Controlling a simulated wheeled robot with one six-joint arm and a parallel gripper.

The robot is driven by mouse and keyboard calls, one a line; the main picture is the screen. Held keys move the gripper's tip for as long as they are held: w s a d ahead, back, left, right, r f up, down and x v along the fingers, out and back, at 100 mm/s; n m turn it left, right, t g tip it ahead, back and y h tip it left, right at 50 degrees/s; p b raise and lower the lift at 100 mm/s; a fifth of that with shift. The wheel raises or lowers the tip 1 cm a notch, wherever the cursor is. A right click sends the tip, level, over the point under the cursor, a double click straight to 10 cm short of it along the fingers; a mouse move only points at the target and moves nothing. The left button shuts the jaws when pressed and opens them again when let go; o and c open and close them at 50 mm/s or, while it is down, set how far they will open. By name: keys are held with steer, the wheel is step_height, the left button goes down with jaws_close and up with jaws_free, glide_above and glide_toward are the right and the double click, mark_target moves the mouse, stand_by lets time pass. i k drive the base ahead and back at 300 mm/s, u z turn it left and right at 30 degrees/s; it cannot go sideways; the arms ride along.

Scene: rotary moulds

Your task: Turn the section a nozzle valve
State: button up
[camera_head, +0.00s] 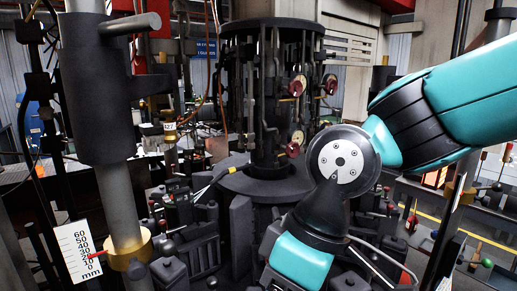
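The machine in the middle has a dark round column (262,95) with pipes and rods around it. Small red round handles show on its right side: an upper one (298,86), one further right (331,83) and a lower one (292,150). A brass valve-like fitting (169,126) with a small pale tag stands left of the column. No label that I can read marks any part as the section a nozzle valve. My teal arm comes in from the right and bends down in front of the machine. My gripper is not visible.
A thick dark post with a brass collar (129,252) stands close at the left, beside a white millimetre scale (78,252) with a red pointer. Several small levers with coloured knobs (487,263) are at the right. Dark blocks crowd the machine's base.

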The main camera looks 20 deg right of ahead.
mark_target(292, 150)
steer(key=u, duration=0.4)
steer(key=k, duration=0.6)
steer(key=z, duration=1.15)
steer(key=i, duration=0.5)
